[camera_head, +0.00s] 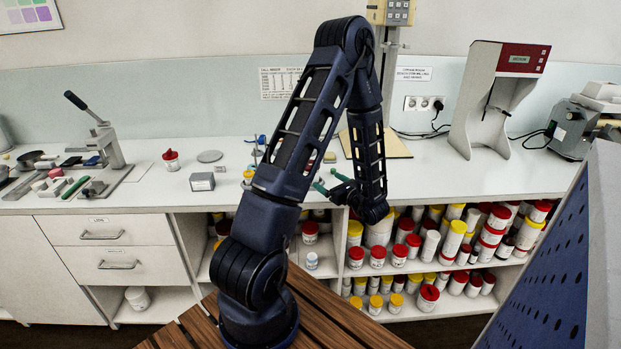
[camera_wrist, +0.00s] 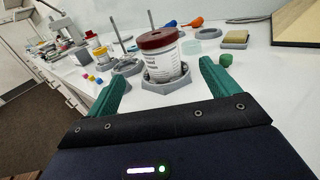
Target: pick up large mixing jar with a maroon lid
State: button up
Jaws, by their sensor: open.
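The large mixing jar with a maroon lid (camera_wrist: 162,58) stands upright in a grey angular holder (camera_wrist: 167,86) on the white counter in the wrist view. Its body is clear to white with printed markings. My gripper (camera_wrist: 163,73) is open, with one green finger to the left of the jar and one to the right. The fingers point toward the jar and hold nothing. In the head view my gripper (camera_head: 331,184) is low over the counter's front edge, and I cannot make out the jar behind my arm.
Small coloured cubes (camera_wrist: 92,79) and a yellow-banded jar (camera_wrist: 101,52) lie left of the jar. A grey dish with a sponge (camera_wrist: 235,39) and a wooden board (camera_wrist: 300,22) are at the right. Shelves below the counter hold several lidded jars (camera_head: 378,256).

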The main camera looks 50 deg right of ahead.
aim_at(316, 177)
jog(key=shift+f, duration=0.75)
jog(key=shift+w, duration=0.25)
jog(key=w, duration=0.3)
jog(key=w+d, duration=0.1)
jog(key=w, duration=0.6)
jog(key=shift+w+d, duration=0.15)
jog(key=shift+d, duration=0.2)
jog(key=c, duration=1.1)
